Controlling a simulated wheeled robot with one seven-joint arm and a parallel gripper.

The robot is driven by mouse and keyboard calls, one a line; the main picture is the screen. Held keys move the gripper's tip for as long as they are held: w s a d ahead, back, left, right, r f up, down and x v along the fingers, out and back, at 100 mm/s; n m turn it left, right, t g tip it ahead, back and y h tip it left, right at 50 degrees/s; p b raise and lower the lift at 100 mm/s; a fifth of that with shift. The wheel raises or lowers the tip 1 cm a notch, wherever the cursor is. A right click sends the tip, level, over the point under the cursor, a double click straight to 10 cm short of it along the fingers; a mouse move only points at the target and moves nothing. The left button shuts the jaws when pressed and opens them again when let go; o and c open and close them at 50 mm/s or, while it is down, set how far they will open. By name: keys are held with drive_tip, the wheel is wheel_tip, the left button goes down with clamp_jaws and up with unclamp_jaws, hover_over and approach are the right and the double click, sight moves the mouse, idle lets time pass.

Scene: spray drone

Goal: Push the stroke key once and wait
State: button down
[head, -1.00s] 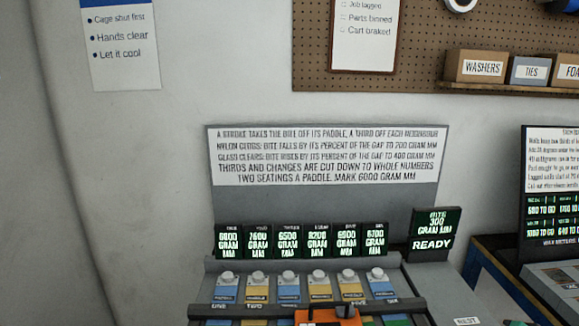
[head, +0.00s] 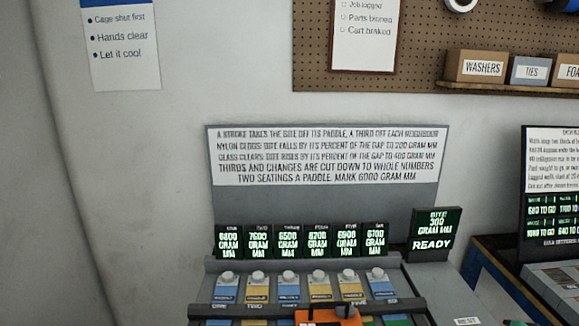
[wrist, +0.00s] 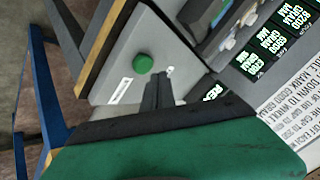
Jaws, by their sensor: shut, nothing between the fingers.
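A round green button (wrist: 143,63) sits on a grey panel in the wrist view, with a white label (wrist: 121,90) beside it too small to read; it looks like the stroke key. My gripper (wrist: 161,78) is shut and empty, its dark fingers right next to the button in the picture. I cannot tell whether they touch the panel. In the head view the console's bite display (head: 434,235) reads 300 gram mm and READY. A row of green-lit paddle displays (head: 302,241) stands to its left. My gripper is not clearly seen there.
White knobs over blue and yellow tags (head: 303,287) line the console. An orange piece (head: 328,316) sits at its front. A rules board (head: 327,155) stands behind. A second console (head: 550,270) is at the right. Boxes (head: 513,67) sit on a shelf.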

drive_tip(key=shift+f, duration=0.45)
drive_tip(key=shift+f+b, duration=0.55)
idle(0.5)
drive_tip(key=shift+r+p, duration=0.75)
drive_tip(key=shift+r, duration=0.25)
wheel_tip(320, 180, up, 6)
drive_tip(key=p, duration=0.4)
drive_tip(key=shift+p, duration=0.4)
